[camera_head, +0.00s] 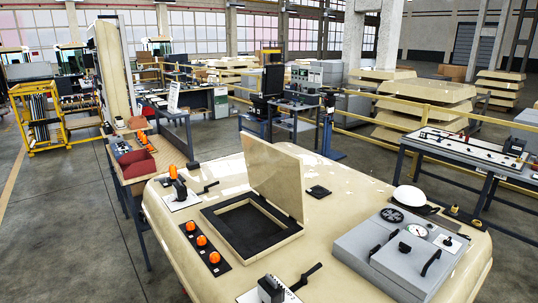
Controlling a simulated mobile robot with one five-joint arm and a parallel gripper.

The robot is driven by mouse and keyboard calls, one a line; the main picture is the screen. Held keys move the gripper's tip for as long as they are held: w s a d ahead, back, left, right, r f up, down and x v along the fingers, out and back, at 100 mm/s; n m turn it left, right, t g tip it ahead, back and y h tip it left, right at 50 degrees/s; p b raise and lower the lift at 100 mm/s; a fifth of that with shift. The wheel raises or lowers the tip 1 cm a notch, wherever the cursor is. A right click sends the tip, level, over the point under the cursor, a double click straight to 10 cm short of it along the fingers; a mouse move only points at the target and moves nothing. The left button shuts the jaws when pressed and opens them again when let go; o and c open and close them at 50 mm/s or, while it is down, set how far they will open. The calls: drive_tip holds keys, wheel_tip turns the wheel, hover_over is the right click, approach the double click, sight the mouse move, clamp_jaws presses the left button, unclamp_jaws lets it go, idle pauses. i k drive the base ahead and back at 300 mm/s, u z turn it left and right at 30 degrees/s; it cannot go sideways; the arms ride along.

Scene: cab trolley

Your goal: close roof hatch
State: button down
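The roof hatch lid (273,180) is a cream panel that stands open, nearly upright, at the back right edge of its opening. The hatch opening (248,228) is a square with a black rim and a cream inner frame. It sits in the middle of the cream cab roof (345,215). Nothing touches the lid. My gripper is not in view.
Left of the opening, a strip with several orange knobs (202,240) and a plate with an orange-topped part (178,190) stand up. A grey box with handles (400,250) and a white helmet (410,196) are right. A black lever (305,277) is in front.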

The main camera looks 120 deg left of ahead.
sight(277, 174)
drive_tip(key=u, duration=1.2)
drive_tip(key=k, duration=0.2)
drive_tip(key=u, duration=3.5)
drive_tip(key=k, duration=0.55)
drive_tip(key=z, duration=0.35)
drive_tip(key=i, duration=1.15)
